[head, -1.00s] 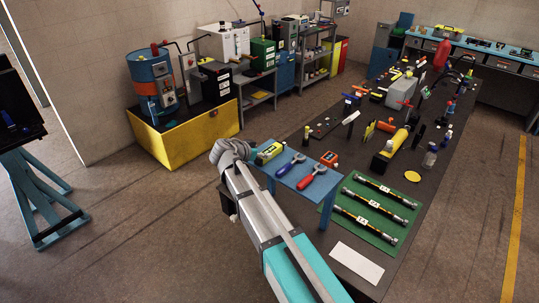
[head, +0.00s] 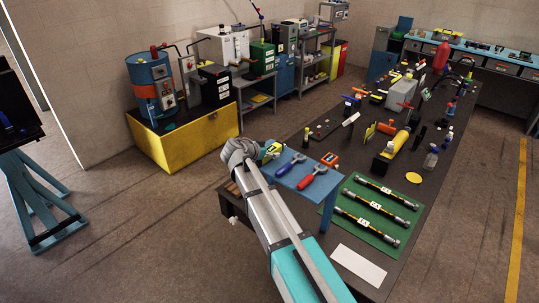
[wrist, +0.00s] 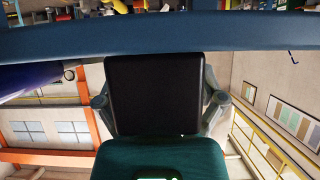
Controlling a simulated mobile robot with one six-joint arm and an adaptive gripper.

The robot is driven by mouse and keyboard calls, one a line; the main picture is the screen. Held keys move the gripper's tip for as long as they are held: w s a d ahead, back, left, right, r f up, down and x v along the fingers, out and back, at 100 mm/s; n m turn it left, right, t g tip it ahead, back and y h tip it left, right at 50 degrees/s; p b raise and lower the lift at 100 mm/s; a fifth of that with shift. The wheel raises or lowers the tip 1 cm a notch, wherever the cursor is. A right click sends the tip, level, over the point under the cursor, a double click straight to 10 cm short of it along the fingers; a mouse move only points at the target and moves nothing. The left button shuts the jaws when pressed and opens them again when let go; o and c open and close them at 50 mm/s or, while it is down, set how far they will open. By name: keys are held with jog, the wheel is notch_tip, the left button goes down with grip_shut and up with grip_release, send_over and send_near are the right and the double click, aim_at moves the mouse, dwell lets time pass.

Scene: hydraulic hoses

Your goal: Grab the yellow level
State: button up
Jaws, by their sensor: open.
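The yellow level (head: 271,151) lies at the far left end of a small blue stand (head: 318,192). In the head view its left part is hidden behind my grey wrist. My gripper is mostly hidden there by the wrist, close to the level. In the wrist view my gripper (wrist: 157,100) shows grey linkages spread on both sides of a dark block, and it looks open. I cannot make out the level clearly in that view. A wide blue bar crosses its top.
A blue-handled tool (head: 287,167) and a red-handled tool (head: 312,181) lie beside the level on the stand. Hoses rest on a green mat (head: 401,224) to the right. A white sheet (head: 358,265) lies in front.

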grip_shut()
dwell(0.4)
jog(key=shift+r, duration=0.1)
jog(key=shift+r+p, duration=0.9)
jog(key=shift+p, duration=0.15)
jog(key=s+d+r+p, duration=0.1)
jog(key=s+r+p, duration=1)
jog(key=s, duration=0.3)
jog(key=shift+d, duration=0.3)
